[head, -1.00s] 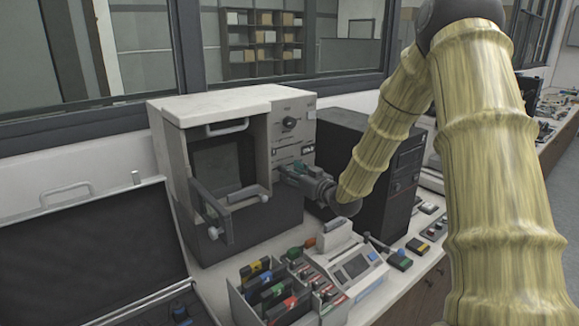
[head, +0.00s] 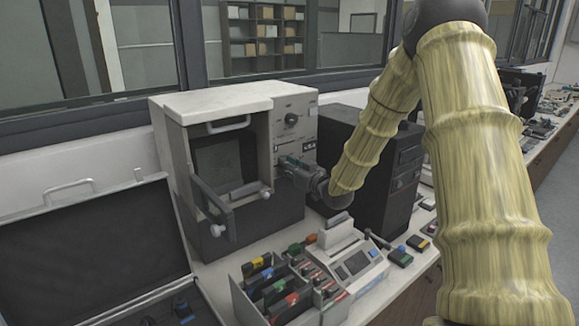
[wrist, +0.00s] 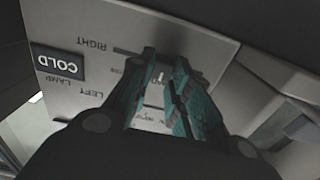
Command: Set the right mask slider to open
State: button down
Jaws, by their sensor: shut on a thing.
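The press's front panel (head: 293,104) is at the right of the white-topped press in the head view. In the wrist view the panel (wrist: 75,22) is upside down, with RIGHT and LEFT labels. A dark slot (wrist: 128,51) beside the RIGHT label runs to my gripper's fingers. My gripper (wrist: 168,82) has teal-lined fingers close together at the panel, shut at the right mask slider; the slider's knob is mostly hidden between them. In the head view my gripper (head: 284,160) reaches the panel's lower part from the right.
A COLD display (wrist: 60,64) is beside the slots. A black box (head: 345,150) stands right of the press, close to my arm. An organizer (head: 275,290), a small device (head: 350,268) and an open case (head: 85,235) are in front and to the left.

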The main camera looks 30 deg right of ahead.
jog(key=a, duration=0.2)
jog(key=a+b, duration=0.1)
jog(key=a, duration=0.1)
jog(key=shift+s+a+f, duration=0.1)
jog(key=shift+s, duration=0.1)
jog(key=c, duration=1.3)
grip_release()
jog(key=shift+a, duration=0.15)
jog(key=shift+s+d, duration=0.15)
jog(key=shift+s, duration=1.15)
jog(key=shift+s+d, duration=0.2)
jog(key=shift+s, duration=1.15)
jog(key=shift+s+d, duration=0.15)
jog(key=shift+s, duration=1.15)
